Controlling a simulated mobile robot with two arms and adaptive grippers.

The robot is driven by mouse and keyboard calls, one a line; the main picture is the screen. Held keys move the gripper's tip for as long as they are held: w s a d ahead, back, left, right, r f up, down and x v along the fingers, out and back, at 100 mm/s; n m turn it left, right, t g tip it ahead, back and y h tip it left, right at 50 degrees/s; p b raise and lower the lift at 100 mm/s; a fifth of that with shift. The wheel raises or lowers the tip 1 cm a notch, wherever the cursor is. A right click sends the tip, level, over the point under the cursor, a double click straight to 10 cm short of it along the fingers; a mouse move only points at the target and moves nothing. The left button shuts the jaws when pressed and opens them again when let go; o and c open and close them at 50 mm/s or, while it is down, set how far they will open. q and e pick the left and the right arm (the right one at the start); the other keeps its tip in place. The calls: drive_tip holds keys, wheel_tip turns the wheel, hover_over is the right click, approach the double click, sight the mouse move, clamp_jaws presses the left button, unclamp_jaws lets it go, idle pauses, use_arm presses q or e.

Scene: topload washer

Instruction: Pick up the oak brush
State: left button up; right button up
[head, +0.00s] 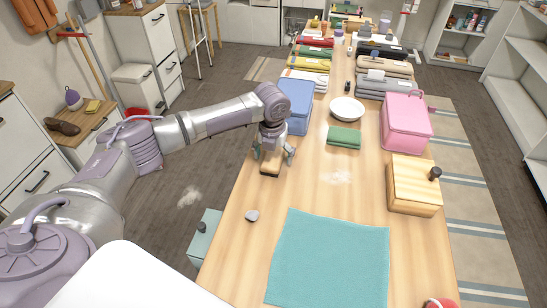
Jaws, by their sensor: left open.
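My left gripper (272,156) reaches in from the left and points down over the left edge of the wooden table. Its fingers are open. A small brown wooden piece with a darker lower edge, which looks like the oak brush (269,169), lies on the table directly below the gripper. The fingers are beside or just above it, and they hide its upper part. I cannot tell whether they touch it. My right gripper is not in view.
A blue bin (296,104), a green folded cloth (344,136) and a white bowl (347,108) stand close beyond the gripper. A pink box (406,122) and wooden box (413,187) are at right. A teal towel (330,258) covers the near table. A grey stone-like thing (252,216) lies nearby.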

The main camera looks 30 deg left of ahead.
sight(274, 154)
use_arm(q)
drive_tip(key=c, duration=1.3)
drive_tip(key=shift+r, duration=0.15)
wheel_tip(274, 154, up, 4)
drive_tip(key=shift+w+b, duration=0.1)
drive_tip(key=shift+b, duration=0.65)
drive_tip(key=w+d+r+b, duration=0.2)
drive_tip(key=w+d+r, duration=0.3)
drive_tip(key=d, duration=0.5)
drive_tip(key=shift+w+d+r+b, duration=0.2)
drive_tip(key=shift+r+b, duration=0.15)
drive_tip(key=shift+r, duration=0.55)
